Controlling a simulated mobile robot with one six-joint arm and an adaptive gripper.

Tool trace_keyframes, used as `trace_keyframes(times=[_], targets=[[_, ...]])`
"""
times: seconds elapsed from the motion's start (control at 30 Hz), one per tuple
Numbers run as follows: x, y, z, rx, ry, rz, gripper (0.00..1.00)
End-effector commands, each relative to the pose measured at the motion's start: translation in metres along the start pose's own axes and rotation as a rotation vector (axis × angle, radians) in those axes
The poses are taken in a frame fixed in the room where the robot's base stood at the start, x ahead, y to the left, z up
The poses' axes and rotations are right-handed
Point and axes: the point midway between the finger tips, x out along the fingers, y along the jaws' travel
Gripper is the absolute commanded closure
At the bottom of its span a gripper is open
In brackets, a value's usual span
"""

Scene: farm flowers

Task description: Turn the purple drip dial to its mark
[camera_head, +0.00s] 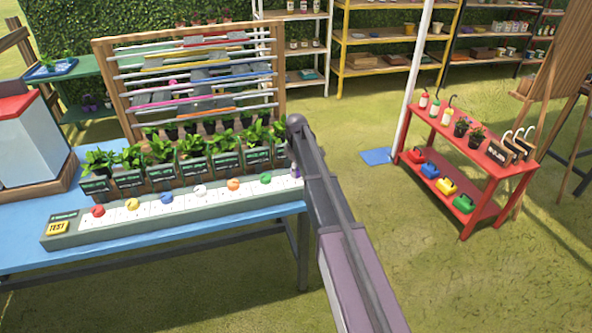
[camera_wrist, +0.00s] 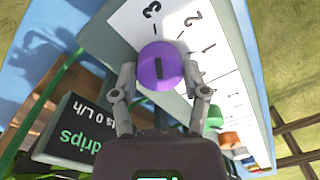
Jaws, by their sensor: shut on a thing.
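The purple dial (camera_wrist: 160,62) sits on the white scale strip (camera_wrist: 128,24) of the drip panel, with a short dark line on its face. Printed numbers 3, 2 and 1 show beside it in the wrist view. My gripper (camera_wrist: 158,72) has a grey finger on each side of the dial and is shut on it. In the head view only a sliver of the purple dial (camera_head: 296,170) shows at the panel's right end; my arm hides the rest and the gripper. Which mark is meant for the dial I cannot tell.
A dark sign (camera_wrist: 77,130) reading "drips" and "0 L/h" stands close by the dial. Red (camera_head: 97,211), white (camera_head: 200,191) and green (camera_head: 265,178) dials line the panel, with a yellow TEST button (camera_head: 58,228). Potted plants (camera_head: 160,150) stand behind. A red cart (camera_head: 465,150) is at right.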

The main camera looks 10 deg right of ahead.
Motion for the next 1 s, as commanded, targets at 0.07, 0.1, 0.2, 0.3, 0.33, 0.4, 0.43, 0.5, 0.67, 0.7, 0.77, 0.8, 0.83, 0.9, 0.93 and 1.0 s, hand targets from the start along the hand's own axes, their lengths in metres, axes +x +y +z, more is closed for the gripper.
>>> trace_keyframes(times=[0.07,0.1,0.2,0.3,0.33,0.4,0.43,0.5,0.67,0.7,0.77,0.8,0.83,0.9,0.93,1.0], targets=[[0.0003,-0.0008,0.0002,0.015,0.0,-0.002,0.89],[0.0003,-0.0008,0.0002,0.026,0.0,-0.002,0.89],[0.0003,-0.001,0.0003,0.064,0.001,-0.002,0.89],[0.0003,-0.0011,0.0003,0.116,0.002,-0.003,0.89],[0.0003,-0.0011,0.0004,0.135,0.003,-0.003,0.89],[0.0003,-0.0012,0.0004,0.183,0.004,-0.003,0.89],[0.0004,-0.0013,0.0004,0.206,0.004,-0.003,0.89],[0.0004,-0.0014,0.0005,0.263,0.006,-0.003,0.89],[0.0004,-0.0017,0.0006,0.408,0.009,-0.003,0.89],[0.0004,-0.0017,0.0006,0.446,0.009,-0.004,0.89],[0.0004,-0.0019,0.0007,0.503,0.011,-0.004,0.89],[0.0005,-0.0019,0.0007,0.541,0.011,-0.004,0.89],[0.0005,-0.002,0.0008,0.569,0.012,-0.004,0.89],[0.0005,-0.0021,0.0008,0.636,0.013,-0.004,0.89],[0.0005,-0.0022,0.0009,0.664,0.014,-0.004,0.89],[0.0005,-0.0023,0.0009,0.73,0.015,-0.004,0.89]])
